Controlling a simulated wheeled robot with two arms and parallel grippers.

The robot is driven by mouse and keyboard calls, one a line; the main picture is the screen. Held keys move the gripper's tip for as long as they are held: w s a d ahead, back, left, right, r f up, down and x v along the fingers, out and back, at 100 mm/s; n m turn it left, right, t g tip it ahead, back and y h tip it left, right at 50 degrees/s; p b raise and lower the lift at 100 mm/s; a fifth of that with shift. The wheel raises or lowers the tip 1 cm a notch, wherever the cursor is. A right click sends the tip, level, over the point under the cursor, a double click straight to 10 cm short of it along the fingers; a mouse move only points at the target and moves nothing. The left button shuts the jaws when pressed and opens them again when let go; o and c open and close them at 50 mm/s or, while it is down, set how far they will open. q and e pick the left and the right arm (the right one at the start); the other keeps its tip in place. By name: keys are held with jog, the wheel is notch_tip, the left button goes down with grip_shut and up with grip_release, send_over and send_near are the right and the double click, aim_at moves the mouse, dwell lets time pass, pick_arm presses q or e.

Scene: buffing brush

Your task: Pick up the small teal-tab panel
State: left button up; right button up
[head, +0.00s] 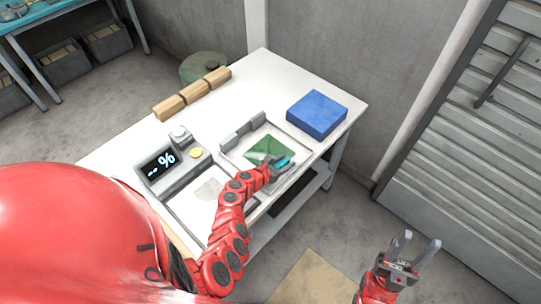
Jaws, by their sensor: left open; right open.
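The small panel (262,148) is a thin green piece lying in the right-hand tray (296,131) on the white table. Its teal tab (282,162) is at its lower right, partly hidden by my gripper. My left gripper (283,168) is open at the teal tab, with its arm reaching up from below; whether the fingers touch the tab cannot be told. My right gripper (413,246) is open and empty, its two fingers spread, out over the floor to the right of the table.
A blue block (317,114) stands at the table's right corner. Wooden blocks (194,93) line the back left edge. A grey device (170,165) with a % display and yellow button stands left of the tray. A second tray (187,207) lies in front.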

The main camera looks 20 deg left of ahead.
pick_arm(q)
grip_shut()
jog(key=shift+r, duration=0.1)
dwell(0.5)
